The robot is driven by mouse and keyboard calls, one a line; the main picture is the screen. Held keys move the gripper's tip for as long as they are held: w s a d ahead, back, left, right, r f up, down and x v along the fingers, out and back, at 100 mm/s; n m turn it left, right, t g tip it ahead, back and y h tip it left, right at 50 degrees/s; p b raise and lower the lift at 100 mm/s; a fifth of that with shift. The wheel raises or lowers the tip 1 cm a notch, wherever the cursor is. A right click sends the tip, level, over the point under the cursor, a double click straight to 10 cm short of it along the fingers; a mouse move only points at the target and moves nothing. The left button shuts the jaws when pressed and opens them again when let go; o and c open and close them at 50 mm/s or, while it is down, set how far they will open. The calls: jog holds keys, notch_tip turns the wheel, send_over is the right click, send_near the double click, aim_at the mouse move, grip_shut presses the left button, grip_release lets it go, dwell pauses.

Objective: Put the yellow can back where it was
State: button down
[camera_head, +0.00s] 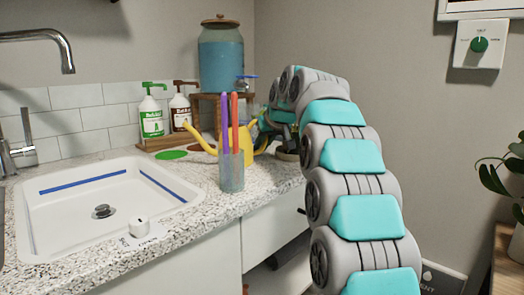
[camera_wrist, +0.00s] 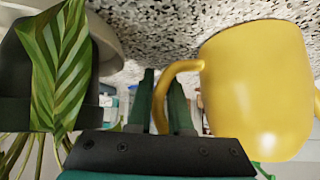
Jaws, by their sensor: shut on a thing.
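The yellow can (camera_head: 245,141) is a watering can with a long spout, at the back of the counter in the head view. A cup with sticks partly hides it. In the wrist view its smooth yellow body (camera_wrist: 262,90) fills the right side, with its curved handle reaching left. My gripper (camera_wrist: 162,98) is shut on this handle, its dark fingers on either side. In the head view my gripper (camera_head: 272,122) is at the can's right, mostly hidden by my arm. I cannot tell whether the can touches the counter.
A clear cup (camera_head: 231,172) with purple and orange sticks stands in front of the can. A green disc (camera_head: 172,154) lies left, near two pump bottles (camera_head: 151,115). A water dispenser (camera_head: 221,58) stands behind. The sink (camera_head: 95,200) is left. A striped leaf (camera_wrist: 58,65) is close in the wrist view.

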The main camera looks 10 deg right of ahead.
jog(key=c, duration=0.8)
grip_release()
jog(key=shift+c, duration=0.2)
jog(key=shift+r, duration=0.2)
jog(key=v, duration=1.2)
jog(key=shift+s+f, duration=0.1)
jog(key=shift+s, duration=0.05)
